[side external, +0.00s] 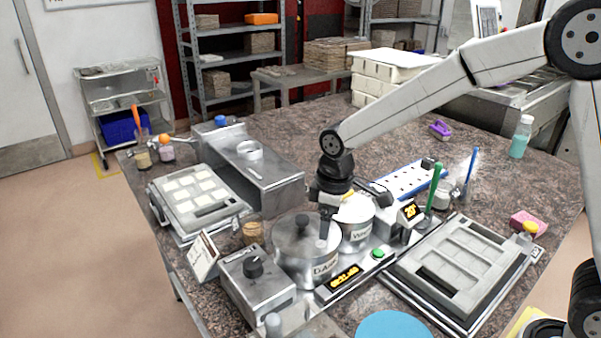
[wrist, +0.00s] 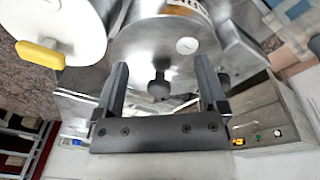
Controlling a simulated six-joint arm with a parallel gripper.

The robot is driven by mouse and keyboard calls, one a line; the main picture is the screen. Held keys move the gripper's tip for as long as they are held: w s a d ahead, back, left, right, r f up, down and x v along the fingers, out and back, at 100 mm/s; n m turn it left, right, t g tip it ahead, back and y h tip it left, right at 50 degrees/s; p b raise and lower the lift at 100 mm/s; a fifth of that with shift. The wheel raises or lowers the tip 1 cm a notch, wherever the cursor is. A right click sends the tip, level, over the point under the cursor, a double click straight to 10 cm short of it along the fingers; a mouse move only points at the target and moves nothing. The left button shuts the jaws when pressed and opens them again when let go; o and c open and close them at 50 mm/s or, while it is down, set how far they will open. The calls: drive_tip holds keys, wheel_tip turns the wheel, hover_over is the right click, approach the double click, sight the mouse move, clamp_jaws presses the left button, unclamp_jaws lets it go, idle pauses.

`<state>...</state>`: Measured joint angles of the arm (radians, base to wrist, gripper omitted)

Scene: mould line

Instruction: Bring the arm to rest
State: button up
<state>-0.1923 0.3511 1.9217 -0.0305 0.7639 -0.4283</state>
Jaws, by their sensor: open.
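My gripper (side external: 325,215) is over the metal pots in the middle of the worktop, pointing down. In the wrist view my gripper (wrist: 165,80) has its two dark fingers spread wide apart with nothing held between them. A lidded pot labelled "Dark" (side external: 301,260) stands just below and left of it. That pot's lid (wrist: 175,40) with its dark knob lies beyond and between the fingers in the wrist view. A second pot labelled "White" (side external: 357,232) stands right behind my gripper, partly hidden by it. A white lid with a yellow handle (wrist: 50,40) shows in the wrist view.
A grey control box (side external: 256,278) stands left of the pots. A mould tray (side external: 455,275) lies to the right, with green (side external: 434,185) and blue (side external: 472,168) upright tools behind it. A filled tray (side external: 190,200) and a metal machine (side external: 255,180) stand left. The far right worktop has free room.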

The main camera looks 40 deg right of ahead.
drive_tip(key=s+d+f+m, duration=0.2)
drive_tip(key=s+d+m, duration=0.1)
drive_tip(key=s, duration=0.4)
drive_tip(key=s+d+f+m+t, duration=0.1)
drive_tip(key=s+d+f+m, duration=0.1)
drive_tip(key=s+d+m, duration=0.2)
drive_tip(key=s+d, duration=0.1)
drive_tip(key=s, duration=0.2)
drive_tip(key=shift+s, duration=0.35)
drive_tip(key=shift+w+r, duration=0.1)
idle(0.7)
